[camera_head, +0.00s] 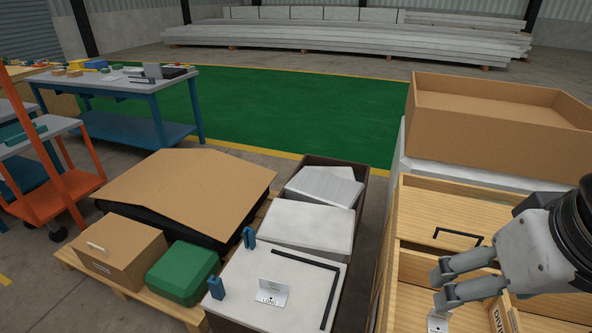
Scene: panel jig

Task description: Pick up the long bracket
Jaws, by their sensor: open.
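A thin black L-shaped bar (333,290) lies on a pale panel (250,300) at the bottom centre, beside a white card (271,294) marked LONG. I cannot tell whether this bar is a solid bracket or a marking. A smaller black angled bracket (458,233) lies in a compartment of the wooden crate (388,262) at right. My gripper (438,287) is open, comes in from the right and appears above the crate's near compartments, nearer the camera than the small bracket. It holds nothing visible. My gripper hides part of the crate.
Two blue blocks (216,288) stand along the panel's left side. Left of it are a green case (183,272) and a cardboard box (118,252). A big open cardboard box (480,125) stands behind the crate. Green floor lies clear behind.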

